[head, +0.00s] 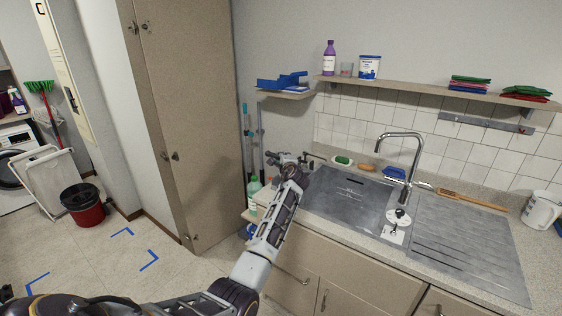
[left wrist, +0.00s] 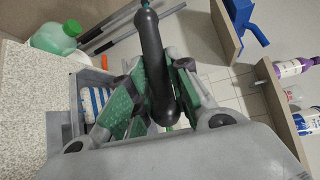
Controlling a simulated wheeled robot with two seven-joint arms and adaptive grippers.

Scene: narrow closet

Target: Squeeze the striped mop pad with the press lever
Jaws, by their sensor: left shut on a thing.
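My left gripper (head: 290,163) is at the left end of the counter, beside the sink. In the left wrist view its green-padded fingers (left wrist: 152,98) are shut on a dark rounded bar, the press lever (left wrist: 152,45), which runs between them. The striped mop pad (left wrist: 96,101), blue and white, shows in the left wrist view inside a grey box-like press (left wrist: 73,83), left of the fingers. Part of the pad is hidden by a finger. In the head view my gripper and arm hide most of the press. My right gripper is not in view.
The grey sink (head: 345,196) and tall tap (head: 404,150) are right of my gripper. A green bottle (head: 253,190) stands left of my forearm. A tall cupboard (head: 190,110) bounds the left side. A wall shelf (head: 430,88) is above. A red bucket (head: 82,205) stands on the floor.

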